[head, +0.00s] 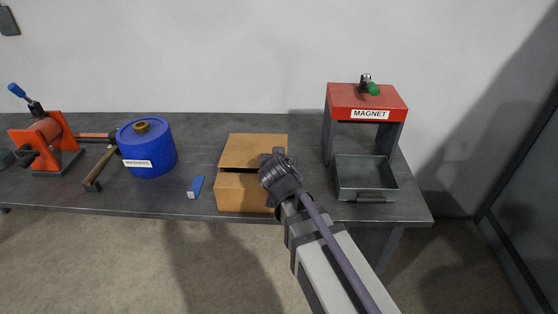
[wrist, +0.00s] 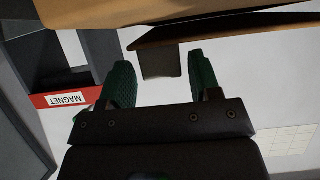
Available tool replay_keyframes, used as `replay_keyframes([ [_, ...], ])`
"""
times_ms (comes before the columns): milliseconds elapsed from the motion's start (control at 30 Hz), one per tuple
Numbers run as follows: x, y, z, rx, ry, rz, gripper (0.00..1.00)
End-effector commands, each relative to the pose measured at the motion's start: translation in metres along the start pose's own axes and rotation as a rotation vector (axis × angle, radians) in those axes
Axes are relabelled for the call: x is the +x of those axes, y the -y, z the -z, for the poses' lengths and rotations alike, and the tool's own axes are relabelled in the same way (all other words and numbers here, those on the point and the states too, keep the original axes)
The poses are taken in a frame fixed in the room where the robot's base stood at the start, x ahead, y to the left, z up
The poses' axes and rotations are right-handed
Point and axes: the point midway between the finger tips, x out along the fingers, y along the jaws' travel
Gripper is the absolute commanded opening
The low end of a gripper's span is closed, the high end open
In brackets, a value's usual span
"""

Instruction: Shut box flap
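The brown cardboard box (head: 240,194) stands near the table's front edge in the head view. Its flap (head: 254,150) is tilted up, with a dark gap between it and the box front. My gripper (head: 276,166) is at the box's right side, partly in front of the flap; its fingertips are hidden there. In the wrist view my gripper (wrist: 160,66) has its two green fingers apart. A dark tab (wrist: 161,64) below a brown board edge (wrist: 225,30) shows between the fingers, with gaps visible beside it. I cannot tell whether anything touches it.
A red magnet stand (head: 367,100) with a grey metal tray (head: 364,178) is right of the box. A blue washers canister (head: 147,152), a small blue-and-white block (head: 196,187), a hammer (head: 100,167) and an orange device (head: 43,140) are left. Bare table (head: 205,160) shows between canister and box.

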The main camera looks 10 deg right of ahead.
Motion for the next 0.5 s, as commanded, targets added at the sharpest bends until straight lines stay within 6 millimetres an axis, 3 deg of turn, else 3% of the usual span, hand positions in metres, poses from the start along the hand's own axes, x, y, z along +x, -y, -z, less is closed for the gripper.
replay_keyframes([
  [100, 0.000, 0.000, 0.000, 0.000, -0.001, 0.000, 0.68],
  [333, 0.000, 0.000, 0.002, -0.001, -0.001, 0.001, 0.68],
  [500, -0.010, 0.000, 0.020, -0.001, -0.002, 0.001, 0.68],
])
